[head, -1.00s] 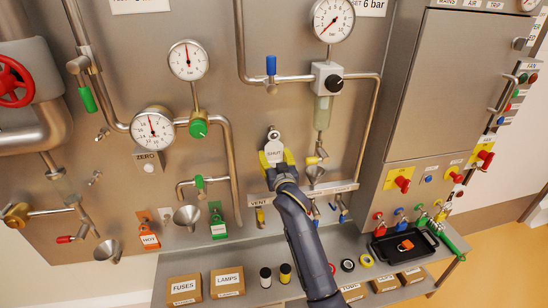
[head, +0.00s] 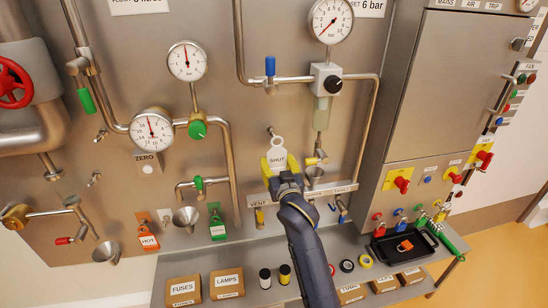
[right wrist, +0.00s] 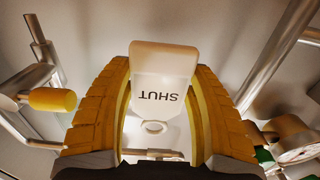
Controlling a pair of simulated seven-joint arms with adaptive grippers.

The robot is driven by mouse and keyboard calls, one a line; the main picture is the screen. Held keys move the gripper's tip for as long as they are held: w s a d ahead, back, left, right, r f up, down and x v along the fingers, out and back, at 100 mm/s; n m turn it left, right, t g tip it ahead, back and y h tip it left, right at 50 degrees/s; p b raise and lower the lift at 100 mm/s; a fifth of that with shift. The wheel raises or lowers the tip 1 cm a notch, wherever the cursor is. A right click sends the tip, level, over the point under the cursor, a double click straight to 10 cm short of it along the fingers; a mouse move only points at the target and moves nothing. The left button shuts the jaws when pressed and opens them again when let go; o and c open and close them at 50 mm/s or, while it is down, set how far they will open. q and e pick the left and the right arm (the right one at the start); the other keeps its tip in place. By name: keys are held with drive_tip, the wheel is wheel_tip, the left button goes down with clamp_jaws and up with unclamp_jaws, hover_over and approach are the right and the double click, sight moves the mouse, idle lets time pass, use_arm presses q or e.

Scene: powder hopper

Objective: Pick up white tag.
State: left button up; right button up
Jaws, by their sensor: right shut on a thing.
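The white tag (head: 278,157), marked SHUT, is held between the yellow fingers of my right gripper (head: 279,165) in front of the steel panel. Its ring end points up, and a small peg (head: 270,130) shows just above and to the left of it. The ring looks clear of the peg. In the right wrist view the white tag (right wrist: 163,80) appears upside down between the two yellow fingers (right wrist: 160,110). Its ring lies at the lower end. My left gripper is not in view.
An orange HOT tag (head: 148,240) and a green tag (head: 217,227) hang at the lower left. A funnel (head: 186,217) is between them. Pipes and a valve flank the gripper. The shelf below holds boxes (head: 184,290) and a black tray (head: 380,253).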

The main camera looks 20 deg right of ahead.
drive_tip(key=s, duration=1.2)
drive_tip(key=shift+s+a+r, duration=0.15)
drive_tip(key=shift+s+a, duration=0.05)
drive_tip(key=shift+a, duration=0.25)
drive_tip(key=shift+r, duration=0.5)
drive_tip(key=s, duration=0.7)
drive_tip(key=shift+s+a, duration=0.25)
drive_tip(key=shift+a, duration=0.05)
idle(0.9)
